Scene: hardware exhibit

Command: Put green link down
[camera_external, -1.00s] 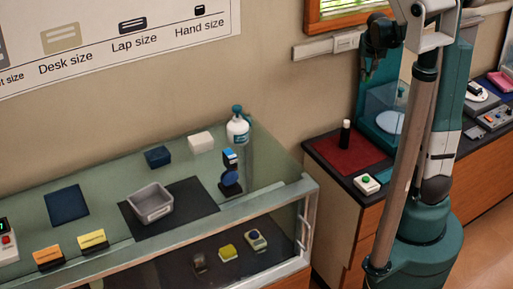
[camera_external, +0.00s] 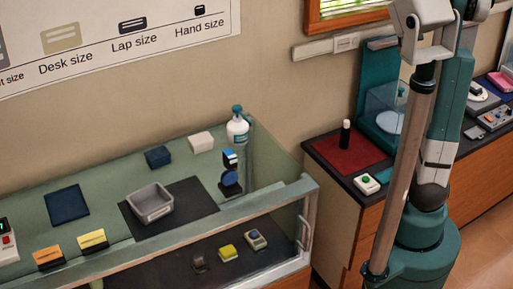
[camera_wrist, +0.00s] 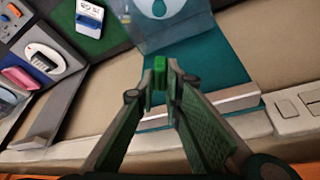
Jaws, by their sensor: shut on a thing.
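In the wrist view my gripper (camera_wrist: 168,76) is shut on a small green link (camera_wrist: 159,72), held between its fingertips. The link is in the air, in front of a teal stand with a pale round plate (camera_wrist: 158,4). The gripper is outside the external view; only my arm links show there. I cannot see the link in the external view.
A red mat (camera_external: 347,156) with a dark, white-capped cylinder (camera_external: 346,134) lies on the right counter beside a teal stand (camera_external: 379,95) with a clear guard. A green-button box (camera_external: 367,184) sits at the counter's front. A grey bin (camera_external: 152,202) stands on the glass case.

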